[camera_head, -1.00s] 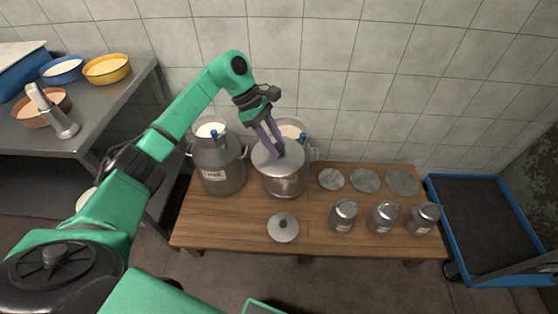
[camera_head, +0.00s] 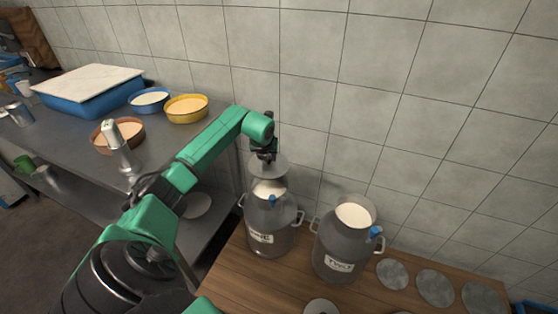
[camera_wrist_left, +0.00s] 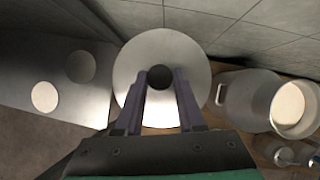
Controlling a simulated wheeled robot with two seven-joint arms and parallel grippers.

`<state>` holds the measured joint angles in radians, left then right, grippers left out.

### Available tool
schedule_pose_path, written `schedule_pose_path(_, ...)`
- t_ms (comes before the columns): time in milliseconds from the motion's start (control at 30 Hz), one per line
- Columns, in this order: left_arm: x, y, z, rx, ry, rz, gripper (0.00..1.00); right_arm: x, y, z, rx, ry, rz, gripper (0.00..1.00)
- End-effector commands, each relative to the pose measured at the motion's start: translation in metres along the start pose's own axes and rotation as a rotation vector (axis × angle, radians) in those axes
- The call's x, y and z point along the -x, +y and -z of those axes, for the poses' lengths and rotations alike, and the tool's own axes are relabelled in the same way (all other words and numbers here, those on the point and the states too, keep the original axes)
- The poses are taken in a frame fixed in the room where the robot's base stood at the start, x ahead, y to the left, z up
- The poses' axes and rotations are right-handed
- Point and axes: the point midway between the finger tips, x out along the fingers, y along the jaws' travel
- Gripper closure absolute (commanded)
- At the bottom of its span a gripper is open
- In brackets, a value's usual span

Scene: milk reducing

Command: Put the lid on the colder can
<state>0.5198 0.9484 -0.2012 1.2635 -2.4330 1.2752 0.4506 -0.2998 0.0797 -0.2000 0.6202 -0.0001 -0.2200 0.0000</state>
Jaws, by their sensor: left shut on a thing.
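Two grey metal milk cans with labels and side handles stand on the wooden table: the left can (camera_head: 268,238) and the right can (camera_head: 343,250). Both are open at the top with white milk in them. My left gripper (camera_head: 266,154) is shut on the knob of a round grey lid (camera_head: 266,168). It holds the lid above the left can's mouth, with milk showing below it. In the left wrist view the lid (camera_wrist_left: 188,50) covers what lies beneath it, and the right can (camera_wrist_left: 250,98) is at the right.
A second lid (camera_head: 320,307) lies on the wooden table (camera_head: 240,280), cut off by the bottom edge. Several flat discs (camera_head: 392,274) lie right of the cans. A tiled wall (camera_head: 420,130) rises close behind. A metal counter (camera_head: 70,150) with bowls stands at left.

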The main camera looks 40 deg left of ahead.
Motion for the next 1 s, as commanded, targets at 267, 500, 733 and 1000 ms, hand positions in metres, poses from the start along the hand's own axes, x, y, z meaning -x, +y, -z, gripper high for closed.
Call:
schedule_pose_path(267, -0.025, -0.001, 0.015, -0.003, 0.001, 0.003, 1.00, -0.022, 0.000, -0.002, 0.000, -0.001, 0.000, 0.09)
schedule_pose_path(500, -0.049, -0.001, 0.029, -0.004, 0.000, 0.003, 1.00, -0.043, -0.001, -0.004, 0.000, 0.000, 0.000, 0.09)
schedule_pose_path(733, -0.054, -0.001, 0.031, -0.003, 0.000, 0.003, 1.00, -0.046, -0.001, -0.004, 0.000, -0.001, 0.000, 0.09)
schedule_pose_path(1000, -0.053, -0.001, 0.031, -0.003, 0.000, 0.003, 1.00, -0.045, -0.001, -0.004, 0.000, 0.000, 0.000, 0.09)
